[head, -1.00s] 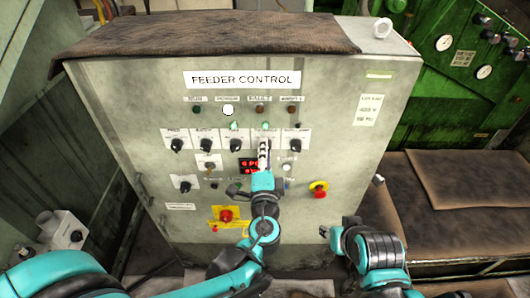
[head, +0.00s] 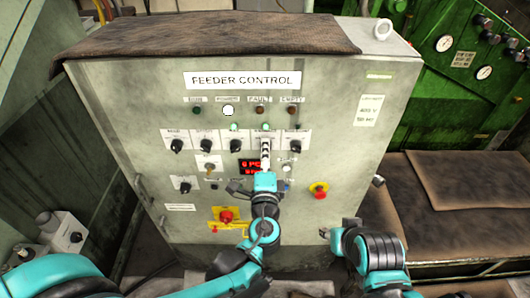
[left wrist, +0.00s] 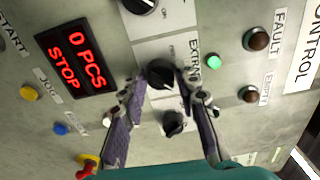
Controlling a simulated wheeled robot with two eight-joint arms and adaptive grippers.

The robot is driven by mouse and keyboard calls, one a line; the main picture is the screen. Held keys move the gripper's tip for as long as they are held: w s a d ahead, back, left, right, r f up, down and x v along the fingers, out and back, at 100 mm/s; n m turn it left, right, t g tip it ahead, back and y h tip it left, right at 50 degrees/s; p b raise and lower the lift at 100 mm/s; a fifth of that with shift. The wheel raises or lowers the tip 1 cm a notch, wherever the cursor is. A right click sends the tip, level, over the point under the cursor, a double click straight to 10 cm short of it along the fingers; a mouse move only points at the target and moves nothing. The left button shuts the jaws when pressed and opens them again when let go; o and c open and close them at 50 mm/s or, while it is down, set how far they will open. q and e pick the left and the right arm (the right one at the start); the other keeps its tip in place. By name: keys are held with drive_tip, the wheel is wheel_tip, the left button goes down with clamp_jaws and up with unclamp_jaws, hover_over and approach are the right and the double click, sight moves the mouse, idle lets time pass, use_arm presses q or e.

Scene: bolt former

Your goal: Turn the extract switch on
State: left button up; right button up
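The extract switch (left wrist: 160,74) is a black rotary knob on a white plate, with part of the "EXTR..." label showing beside it in the left wrist view. My left gripper (left wrist: 162,80) is open, with one fingertip on each side of this knob. I cannot tell if the fingers touch it. A green lamp (left wrist: 214,62) sits beside the plate. In the head view my left gripper (head: 265,147) covers most of the switch, fourth in the upper knob row. The knob's exact setting is unclear.
The grey feeder control cabinet (head: 340,150) carries other knobs near the gripper, including one just beside it (left wrist: 172,122). A red display (left wrist: 75,60) reads "0 PCS STOP". A red emergency button (head: 226,215) and a red-yellow knob (head: 319,189) sit lower.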

use_arm(q)
drive_tip(key=shift+o, duration=0.9)
drive_tip(key=s, duration=1.2)
